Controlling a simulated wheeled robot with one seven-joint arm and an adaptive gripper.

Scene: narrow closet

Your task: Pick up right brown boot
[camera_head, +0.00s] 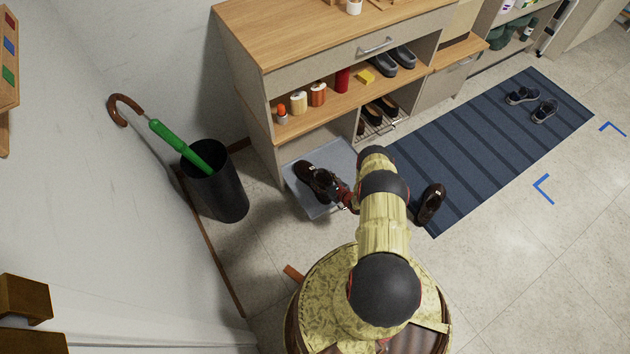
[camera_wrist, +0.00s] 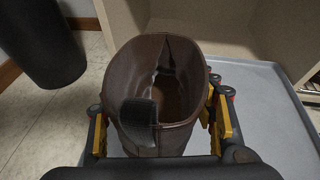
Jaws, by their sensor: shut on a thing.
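One brown boot (camera_head: 305,172) is at the grey tray (camera_head: 318,208), left of my arm. In the wrist view the same boot (camera_wrist: 135,62) fills the middle, its open top facing the camera and a dark tab at the near rim. My gripper (camera_wrist: 160,125) is shut on this boot, with yellow-and-black fingers on both sides of its shaft. I cannot tell whether the sole touches the tray. A second brown boot (camera_head: 430,203) stands on the near edge of the blue striped mat, right of my arm. My arm hides part of the tray.
A wooden shelf unit (camera_head: 270,95) with cans and shoes stands just behind the tray. A black umbrella bin (camera_head: 218,192) holding a green umbrella (camera_head: 178,145) is at the left. Dark sneakers (camera_head: 532,103) lie on the mat (camera_head: 470,150). Bare floor lies to the right.

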